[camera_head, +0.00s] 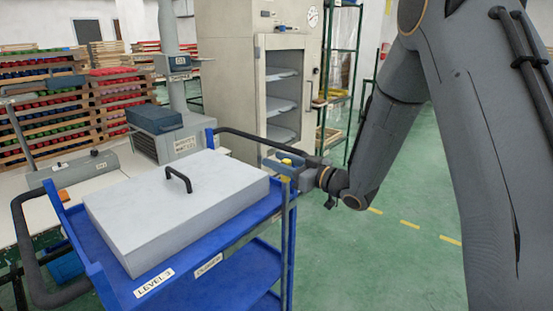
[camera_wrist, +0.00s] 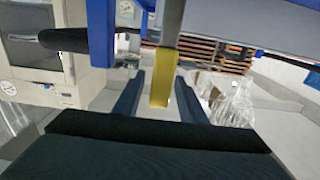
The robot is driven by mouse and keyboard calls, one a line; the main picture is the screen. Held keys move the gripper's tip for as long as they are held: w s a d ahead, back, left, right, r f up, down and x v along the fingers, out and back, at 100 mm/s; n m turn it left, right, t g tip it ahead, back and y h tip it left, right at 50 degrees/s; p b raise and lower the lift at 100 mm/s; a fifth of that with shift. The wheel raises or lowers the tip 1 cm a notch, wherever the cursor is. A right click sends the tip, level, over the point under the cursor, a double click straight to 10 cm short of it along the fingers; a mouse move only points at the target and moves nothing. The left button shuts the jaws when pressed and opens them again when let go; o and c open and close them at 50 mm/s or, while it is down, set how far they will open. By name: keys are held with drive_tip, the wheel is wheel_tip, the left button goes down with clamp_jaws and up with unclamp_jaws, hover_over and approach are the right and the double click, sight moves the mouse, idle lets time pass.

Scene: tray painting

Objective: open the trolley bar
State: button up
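The blue trolley (camera_head: 102,273) stands at the lower left in the head view, with a pale grey box-shaped cover on top. A grey bar (camera_wrist: 173,22) with a yellow end piece (camera_wrist: 162,80) shows in the wrist view. My gripper (camera_head: 285,166) is at the trolley's far right corner, beside the yellow piece. In the wrist view my gripper (camera_wrist: 160,92) is open. Its two dark fingers stand either side of the yellow piece, with a gap visible on both sides. Whether the piece lies fully between the fingertips in depth is hard to tell.
The pale cover (camera_head: 180,205) has a black handle. Black push handles (camera_head: 30,255) extend from the trolley's ends. A beige cabinet (camera_head: 232,85) with shelves stands behind, and a work table with a blue-grey device (camera_head: 154,118) at left. Green floor (camera_head: 400,265) is clear at right.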

drive_tip(key=shift+w+a, duration=0.35)
drive_tip(key=shift+w, duration=0.05)
clamp_jaws()
drive_tip(key=shift+w, duration=0.1)
